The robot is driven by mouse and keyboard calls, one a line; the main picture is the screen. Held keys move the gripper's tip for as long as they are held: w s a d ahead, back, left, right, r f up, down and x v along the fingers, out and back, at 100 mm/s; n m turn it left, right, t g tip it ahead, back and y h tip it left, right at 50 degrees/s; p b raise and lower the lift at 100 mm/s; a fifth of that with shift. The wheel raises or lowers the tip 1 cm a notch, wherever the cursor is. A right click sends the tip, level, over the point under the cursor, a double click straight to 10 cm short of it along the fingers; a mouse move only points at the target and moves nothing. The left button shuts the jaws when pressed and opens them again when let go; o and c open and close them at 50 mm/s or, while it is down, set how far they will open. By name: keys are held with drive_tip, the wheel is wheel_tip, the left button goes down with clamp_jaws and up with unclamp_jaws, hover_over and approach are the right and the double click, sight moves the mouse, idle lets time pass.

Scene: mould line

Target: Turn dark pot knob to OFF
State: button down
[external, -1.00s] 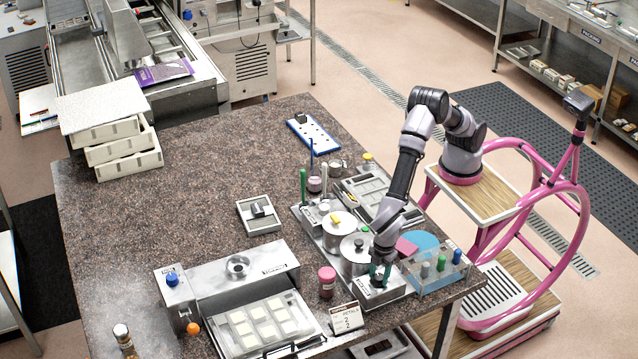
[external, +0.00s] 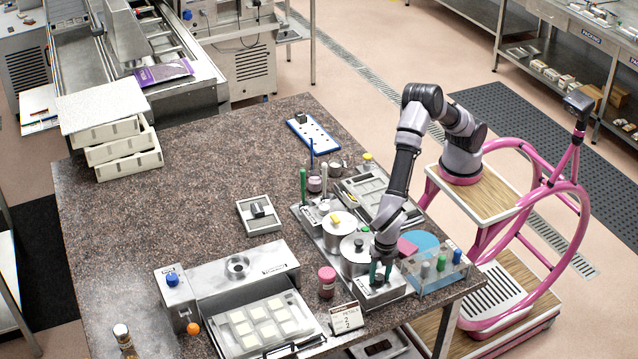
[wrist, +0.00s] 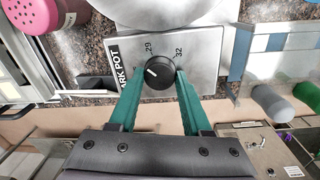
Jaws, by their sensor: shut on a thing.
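The dark pot knob (wrist: 158,77) is a round black dial with a white pointer line, set on a steel control panel (wrist: 203,48). The pointer slants toward the upper left in the wrist view, on the side of the 29 mark. The numbers 29 and 32 show above the knob, and a black label reading "ARK POT" is partly cut off by my finger. No OFF mark is visible. My gripper (wrist: 157,74) has its green fingers closed on either side of the knob. In the external view my gripper (external: 380,272) points down at the panel's front end.
Two lidded pots (external: 339,226) stand just behind the panel. A clear rack (external: 437,277) with coloured-top bottles is close on the right. A pink-lidded jar (external: 327,281) and a small sign card (external: 346,318) stand to the left.

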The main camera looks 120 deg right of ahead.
sight(380, 275)
drive_tip(key=n, duration=0.4)
drive_tip(key=shift+d+n, duration=0.15)
drive_tip(key=shift+n, duration=0.15)
drive_tip(key=n, duration=0.4)
drive_tip(key=shift+s+y, duration=0.1)
drive_tip(key=shift+y, duration=0.2)
drive_tip(key=shift+n, duration=0.4)
drive_tip(key=shift+c, duration=1.8)
unclamp_jaws()
wheel_tip(380, 275, up, 11)
drive_tip(key=shift+s+d+f, duration=0.15)
drive_tip(key=shift+s, duration=0.05)
